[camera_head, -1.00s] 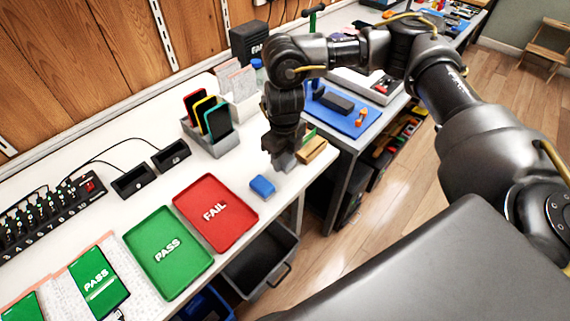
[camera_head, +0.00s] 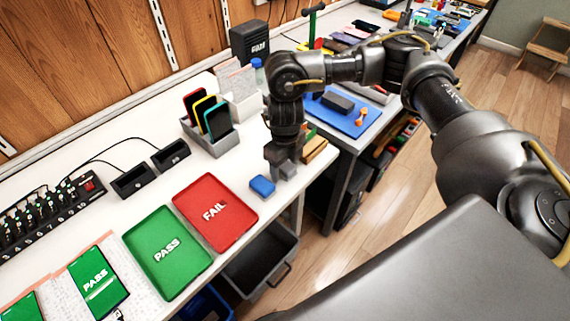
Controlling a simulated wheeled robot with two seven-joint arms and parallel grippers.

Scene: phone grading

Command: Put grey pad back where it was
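My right gripper (camera_head: 284,171) points down at the front right part of the white table, just right of a small blue block (camera_head: 262,186). A lighter grey patch shows at its fingertips. I cannot tell if this is the grey pad or part of the fingers, nor whether the fingers are open or shut. No grey pad shows clearly elsewhere on the white table. My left gripper is not in view.
A brown block with green (camera_head: 313,148) stands just behind my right gripper. A red FAIL tray (camera_head: 216,212) and green PASS tray (camera_head: 168,252) lie to the left. A grey rack (camera_head: 213,142) holds several phones. The table's front edge is close.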

